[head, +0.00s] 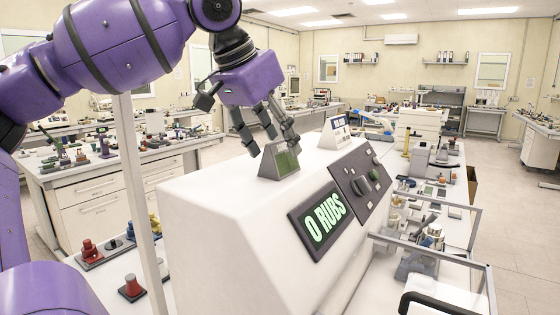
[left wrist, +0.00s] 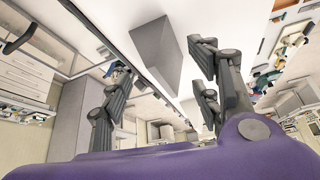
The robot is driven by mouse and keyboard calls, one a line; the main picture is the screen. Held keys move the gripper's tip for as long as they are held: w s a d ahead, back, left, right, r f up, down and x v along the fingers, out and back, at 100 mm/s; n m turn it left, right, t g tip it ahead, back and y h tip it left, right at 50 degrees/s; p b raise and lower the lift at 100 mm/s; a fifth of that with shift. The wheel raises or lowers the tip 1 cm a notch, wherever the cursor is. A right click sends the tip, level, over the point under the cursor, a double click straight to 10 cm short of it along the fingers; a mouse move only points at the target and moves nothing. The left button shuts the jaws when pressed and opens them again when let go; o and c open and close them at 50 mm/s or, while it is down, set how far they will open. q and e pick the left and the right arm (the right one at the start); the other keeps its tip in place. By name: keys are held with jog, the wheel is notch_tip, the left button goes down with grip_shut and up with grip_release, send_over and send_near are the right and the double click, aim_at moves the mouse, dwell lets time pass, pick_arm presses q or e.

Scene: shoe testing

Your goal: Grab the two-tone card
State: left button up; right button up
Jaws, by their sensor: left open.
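A small grey wedge-shaped stand (head: 266,168) with a dark green face (head: 287,162) sits on top of the white machine in the head view. It may be the two-tone card, or hold it; I cannot tell which. In the left wrist view a plain grey face of a block (left wrist: 155,50), likely this stand's back, shows between and beyond my fingers. My left gripper (head: 273,146) is open, pointing down just above and behind the stand. It also shows open and empty in the left wrist view (left wrist: 160,62). My right gripper is not in view.
The white machine (head: 215,215) has a "0 RUBS" display (head: 322,218) and a knob panel (head: 362,184). A white stand with a blue-marked face (head: 340,131) is behind the grey one. A pale post (head: 136,190) rises at left. Metal rails (head: 430,250) and cluttered benches lie around.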

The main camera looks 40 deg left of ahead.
pick_arm(q)
jog(key=x, duration=0.3)
jog(key=shift+r, duration=0.2)
jog(key=shift+c, duration=1.2)
jog(key=c, duration=0.7)
jog(key=shift+c, duration=0.2)
jog(key=shift+r, duration=0.1)
